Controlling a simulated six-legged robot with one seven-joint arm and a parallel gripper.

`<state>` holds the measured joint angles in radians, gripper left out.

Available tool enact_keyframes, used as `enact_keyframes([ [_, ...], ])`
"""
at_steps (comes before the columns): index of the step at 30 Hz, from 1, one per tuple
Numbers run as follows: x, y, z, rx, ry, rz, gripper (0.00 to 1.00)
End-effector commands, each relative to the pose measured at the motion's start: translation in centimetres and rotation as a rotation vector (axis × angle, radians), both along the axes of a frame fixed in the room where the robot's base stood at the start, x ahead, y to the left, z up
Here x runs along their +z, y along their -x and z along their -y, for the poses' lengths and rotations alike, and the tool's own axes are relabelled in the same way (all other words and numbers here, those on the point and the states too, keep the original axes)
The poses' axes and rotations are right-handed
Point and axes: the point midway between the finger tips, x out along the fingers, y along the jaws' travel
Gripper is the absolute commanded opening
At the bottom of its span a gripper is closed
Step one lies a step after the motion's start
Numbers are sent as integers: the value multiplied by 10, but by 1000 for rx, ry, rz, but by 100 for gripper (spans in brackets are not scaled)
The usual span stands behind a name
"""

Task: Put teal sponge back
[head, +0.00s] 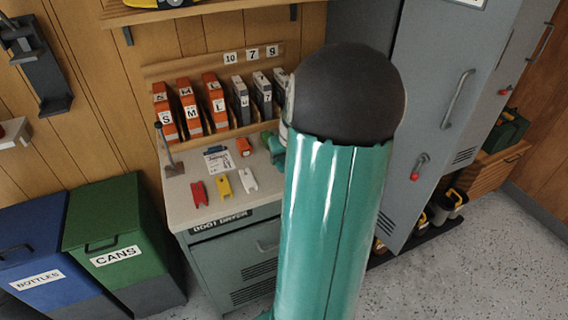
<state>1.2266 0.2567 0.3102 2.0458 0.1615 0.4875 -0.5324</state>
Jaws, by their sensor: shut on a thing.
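My own teal arm link with its black rounded joint fills the middle of the head view. My gripper is hidden behind it, so I cannot see the jaws or what they hold. A small teal part shows at the link's left edge, over the bench top; it looks like part of my arm, but I cannot be sure. I cannot make out a teal sponge anywhere. The boot dryer cabinet (222,258) stands left of my arm. On its pale top (185,186) lie a red clip (198,194), a yellow clip (223,185) and a white clip (247,179).
A clipboard (217,160) and an orange item (243,147) lie on the cabinet top, by a lever (167,150). Orange cases (190,110) and grey cases (241,102) stand behind. A green cans bin (117,235), blue bottles bin (40,255) and grey locker (430,120) flank it.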

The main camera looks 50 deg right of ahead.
Motion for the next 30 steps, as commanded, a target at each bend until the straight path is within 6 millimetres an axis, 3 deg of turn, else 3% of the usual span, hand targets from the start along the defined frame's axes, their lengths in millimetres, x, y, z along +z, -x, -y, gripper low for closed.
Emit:
enact_keyframes([
  [6, -31, -2, -1, 0, -4, -1, 31],
  [17, -35, -2, -1, 1, -1, -1, 31],
  [18, -34, -2, -1, 1, 0, 0, 60],
  [20, -34, -2, -1, 1, 0, 0, 72],
  [30, -32, -2, 0, 1, 0, 0, 74],
])
